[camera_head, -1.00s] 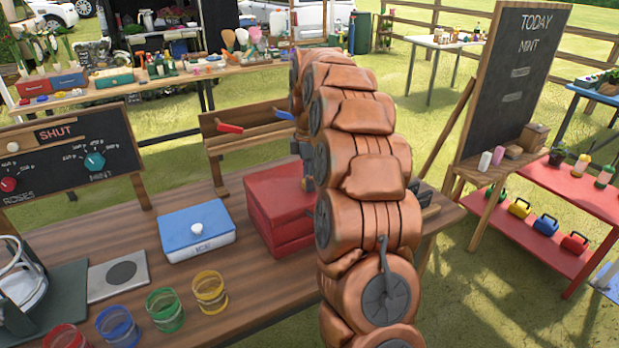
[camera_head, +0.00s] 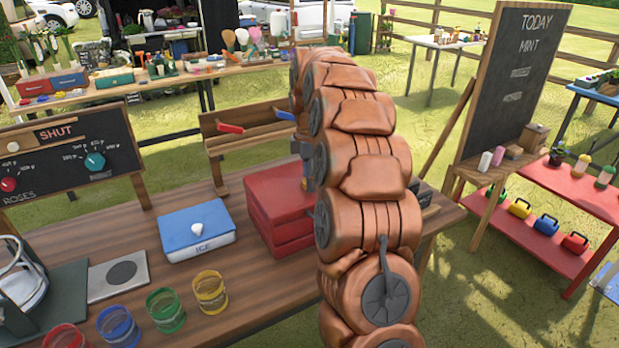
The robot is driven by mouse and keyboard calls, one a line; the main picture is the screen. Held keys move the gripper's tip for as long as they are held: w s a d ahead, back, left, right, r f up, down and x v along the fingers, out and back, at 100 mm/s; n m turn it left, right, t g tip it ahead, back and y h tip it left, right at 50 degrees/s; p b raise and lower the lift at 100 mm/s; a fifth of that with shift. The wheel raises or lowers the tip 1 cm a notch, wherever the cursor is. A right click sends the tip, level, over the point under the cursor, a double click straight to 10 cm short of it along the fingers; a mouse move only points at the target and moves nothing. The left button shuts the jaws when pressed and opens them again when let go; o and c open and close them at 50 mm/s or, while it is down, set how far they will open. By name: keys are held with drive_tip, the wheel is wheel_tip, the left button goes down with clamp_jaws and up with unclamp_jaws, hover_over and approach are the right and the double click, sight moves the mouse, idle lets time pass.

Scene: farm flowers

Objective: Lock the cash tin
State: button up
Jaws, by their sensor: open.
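The red cash tin (camera_head: 281,193) sits on the wooden table, left of my arm. It is a closed-looking red box with a lid, and its right side is hidden behind my arm. Its lock and any key cannot be seen. My gripper (camera_head: 306,172) is mostly hidden behind my copper arm; only a small grey part shows at the tin's upper right edge. It is open, and I cannot tell whether it touches the tin.
A blue-lidded ICE box (camera_head: 196,231) stands left of the tin. Red, blue, green and yellow glasses (camera_head: 210,292) line the front. A wooden rack (camera_head: 240,143) with red and blue handles stands behind. A chalkboard reading SHUT (camera_head: 75,160) is at left. Bare tabletop lies around the tin's front.

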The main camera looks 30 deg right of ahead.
drive_tip(key=shift+r, duration=3.65)
drive_tip(key=shift+s+a+r, duration=0.1)
drive_tip(key=shift+s+a, duration=0.05)
drive_tip(key=shift+a, duration=0.15)
drive_tip(key=s+a+r+m+p, duration=0.15)
drive_tip(key=s+a+m, duration=0.35)
drive_tip(key=s+a, duration=1.15)
drive_tip(key=s+a+f+m, duration=0.2)
drive_tip(key=s, duration=0.5)
drive_tip(key=s+a+f+m+g+p, duration=0.1)
drive_tip(key=s+a+f+m, duration=0.1)
drive_tip(key=s, duration=0.5)
drive_tip(key=s+a+f+m, duration=0.3)
drive_tip(key=s, duration=0.4)
drive_tip(key=shift+f+m+g+p, duration=0.3)
drive_tip(key=shift+f+g+p, duration=0.05)
drive_tip(key=shift+g+p, duration=0.05)
drive_tip(key=shift+s, duration=0.1)
